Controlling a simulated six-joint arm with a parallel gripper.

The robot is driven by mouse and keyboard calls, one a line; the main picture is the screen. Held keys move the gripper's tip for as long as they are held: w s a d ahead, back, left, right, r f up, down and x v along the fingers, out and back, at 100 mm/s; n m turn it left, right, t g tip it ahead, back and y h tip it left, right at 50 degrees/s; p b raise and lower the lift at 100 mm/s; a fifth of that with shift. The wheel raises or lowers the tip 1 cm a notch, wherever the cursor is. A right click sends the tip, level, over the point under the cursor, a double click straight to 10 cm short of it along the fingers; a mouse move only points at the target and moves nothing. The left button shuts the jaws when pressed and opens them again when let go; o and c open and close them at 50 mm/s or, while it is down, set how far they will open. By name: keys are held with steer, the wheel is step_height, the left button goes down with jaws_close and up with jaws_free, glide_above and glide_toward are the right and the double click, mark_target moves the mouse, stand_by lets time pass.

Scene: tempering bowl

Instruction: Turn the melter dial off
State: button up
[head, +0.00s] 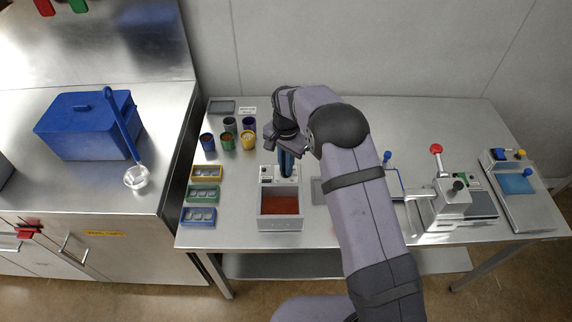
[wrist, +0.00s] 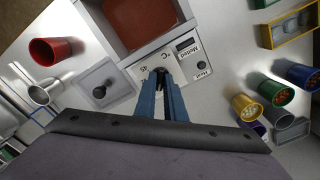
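The melter (head: 280,224) is a grey box with a reddish-brown filled basin, standing on the steel table. Its pale control panel (head: 267,181) is on the far side of the basin. In the wrist view the panel (wrist: 186,60) shows a small display, printed labels and a small dark knob (wrist: 201,65). My gripper (head: 286,172) points down at the panel. In the wrist view its blue fingers (wrist: 160,82) are close together, with the dial between their tips.
Several coloured cups (head: 248,140) stand left of my arm, with yellow, green and blue trays (head: 202,195) in front of them. A press-like device (head: 452,204) stands to the right.

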jaws_close()
steer(key=shift+n, duration=0.4)
steer(key=shift+w+n+b, duration=0.1)
steer(key=shift+n+b, duration=0.3)
steer(key=shift+n, duration=0.8)
steer(key=n, duration=0.4)
steer(key=shift+b, duration=0.3)
steer(key=shift+r+n, duration=0.1)
steer(key=shift+n, duration=0.2)
steer(key=o, duration=0.6)
jaws_free()
steer(key=shift+r+b, duration=1.15)
steer(key=shift+r, duration=2.5)
